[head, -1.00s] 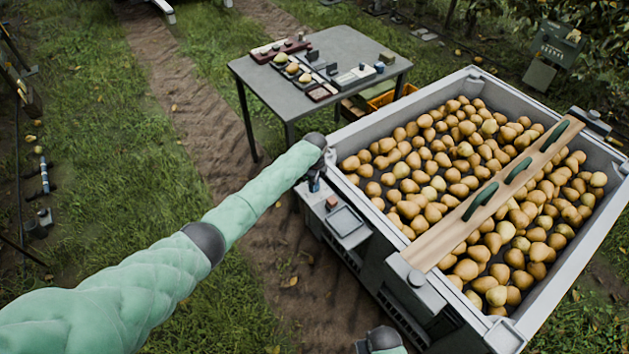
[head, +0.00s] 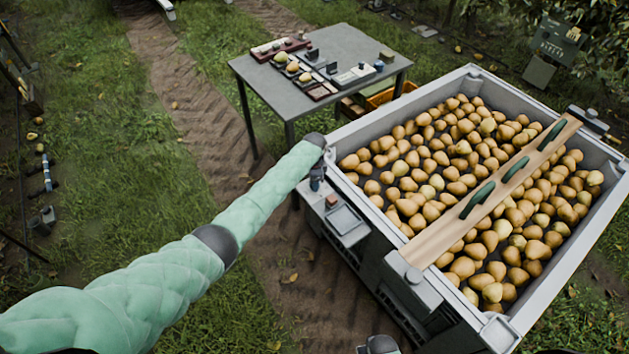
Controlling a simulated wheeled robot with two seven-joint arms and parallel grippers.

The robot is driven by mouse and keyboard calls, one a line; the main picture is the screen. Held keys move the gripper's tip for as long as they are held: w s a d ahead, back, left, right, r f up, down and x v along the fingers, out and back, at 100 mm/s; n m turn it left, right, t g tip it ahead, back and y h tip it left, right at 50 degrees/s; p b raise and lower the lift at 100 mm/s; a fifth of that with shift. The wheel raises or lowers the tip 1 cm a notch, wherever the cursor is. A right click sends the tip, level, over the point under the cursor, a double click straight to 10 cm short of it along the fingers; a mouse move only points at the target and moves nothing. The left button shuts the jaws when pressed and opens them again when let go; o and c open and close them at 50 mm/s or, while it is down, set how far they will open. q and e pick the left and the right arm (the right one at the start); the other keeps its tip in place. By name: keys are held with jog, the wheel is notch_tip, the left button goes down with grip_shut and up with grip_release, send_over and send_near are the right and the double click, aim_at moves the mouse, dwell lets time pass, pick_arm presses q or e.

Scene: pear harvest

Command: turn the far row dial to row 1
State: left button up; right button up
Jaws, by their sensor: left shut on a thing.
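My left arm reaches in from the left to the near left side of the pear bin (head: 470,80). My left gripper (head: 317,180) is small and dark, pointing down at the far end of a grey ledge (head: 352,238) on the bin's outside. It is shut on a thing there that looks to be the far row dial. The wrist and fingers hide the dial, so its mark and setting cannot be read. A small brownish knob (head: 332,200) stands just nearer on the ledge, beside a flat panel (head: 343,219).
Many pears (head: 440,160) fill the bin. A wooden board (head: 450,236) with green handles lies across it, ending at a grey block (head: 415,277). A grey table (head: 350,45) with trays and small items stands behind. Grass and a dirt track lie left.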

jog(key=shift+f, duration=0.1)
pick_arm(q)
jog(key=o, duration=1)
jog(key=shift+r, duration=0.55)
jog(key=shift+r+b, duration=0.8)
jog(key=shift+r, duration=2.55)
pick_arm(e)
jog(key=shift+w+a+r, duration=0.1)
jog(key=shift+a+r, duration=0.15)
jog(key=shift+r, duration=0.85)
jog(key=shift+w+a+r, duration=0.1)
jog(key=shift+a+r, duration=0.1)
jog(key=shift+r, duration=0.9)
